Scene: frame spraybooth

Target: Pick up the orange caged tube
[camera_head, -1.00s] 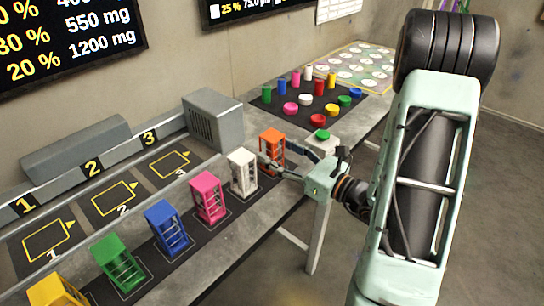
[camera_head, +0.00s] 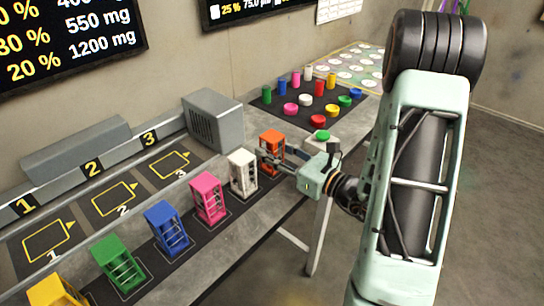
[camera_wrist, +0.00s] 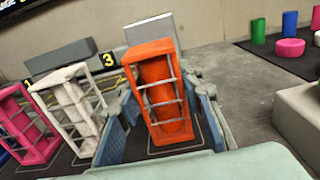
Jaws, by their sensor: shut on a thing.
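The orange caged tube (camera_head: 271,143) stands upright in its marked slot at the far end of the row of caged tubes. It also shows large in the middle of the wrist view (camera_wrist: 158,92), slightly tilted in the picture. My gripper (camera_head: 268,159) reaches it from the right, with one finger on each side of the cage. In the wrist view, the fingers (camera_wrist: 160,125) flank the cage's left and right sides and are shut on it. The cage base appears to be still on the dark mat.
A white caged tube (camera_head: 243,173) stands close to the left of my gripper, then pink (camera_head: 209,198), blue (camera_head: 167,228), green (camera_head: 119,263) and yellow (camera_head: 55,291) ones. A grey box (camera_head: 214,122) stands behind. A green button (camera_head: 322,135) on a pale block is near my gripper.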

